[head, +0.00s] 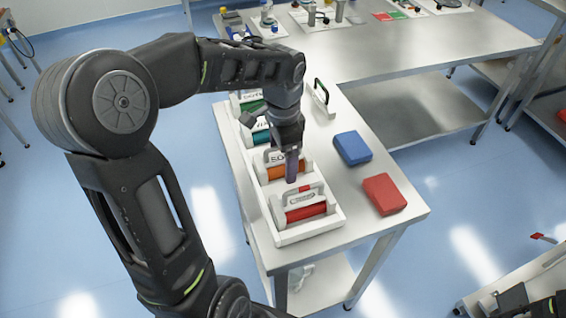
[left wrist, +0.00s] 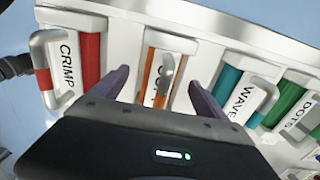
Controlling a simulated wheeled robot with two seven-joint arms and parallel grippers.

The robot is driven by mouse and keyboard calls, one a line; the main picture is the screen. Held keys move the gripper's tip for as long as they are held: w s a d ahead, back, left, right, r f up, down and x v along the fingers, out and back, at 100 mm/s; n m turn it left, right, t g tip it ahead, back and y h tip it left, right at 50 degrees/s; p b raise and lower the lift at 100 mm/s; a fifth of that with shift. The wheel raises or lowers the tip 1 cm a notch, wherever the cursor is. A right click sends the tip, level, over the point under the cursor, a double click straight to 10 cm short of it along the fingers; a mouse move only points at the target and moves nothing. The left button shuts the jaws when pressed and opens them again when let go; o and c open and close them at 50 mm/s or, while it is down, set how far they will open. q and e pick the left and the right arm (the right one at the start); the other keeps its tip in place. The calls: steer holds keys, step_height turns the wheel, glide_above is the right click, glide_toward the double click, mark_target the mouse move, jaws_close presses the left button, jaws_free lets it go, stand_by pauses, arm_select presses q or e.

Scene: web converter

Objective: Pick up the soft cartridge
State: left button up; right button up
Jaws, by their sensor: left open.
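My left gripper (head: 291,168) is above the white rack on the bench. In the left wrist view its fingers (left wrist: 160,92) are apart, one on each side of the orange cartridge (left wrist: 153,72), with nothing held. The orange cartridge (head: 290,171) sits in the rack and has a grey handle. Its label is partly covered, so I cannot read the whole word or confirm it is the soft one. The other cartridges are red CRIMP (left wrist: 90,62), teal WAVE (left wrist: 229,80) and green DOTS (left wrist: 290,103). Dark parts of mine (head: 528,302) show at the lower right; the right gripper's jaws are unclear.
The white rack (head: 318,228) runs along the bench's left side. A blue block (head: 352,147) and a red block (head: 383,193) lie to its right. A handled item (head: 321,95) stands behind them. A long metal table (head: 420,48) joins at the back.

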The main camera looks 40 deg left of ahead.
arm_select(q)
steer(key=shift+c, duration=0.5)
jaws_close()
stand_by(0.8)
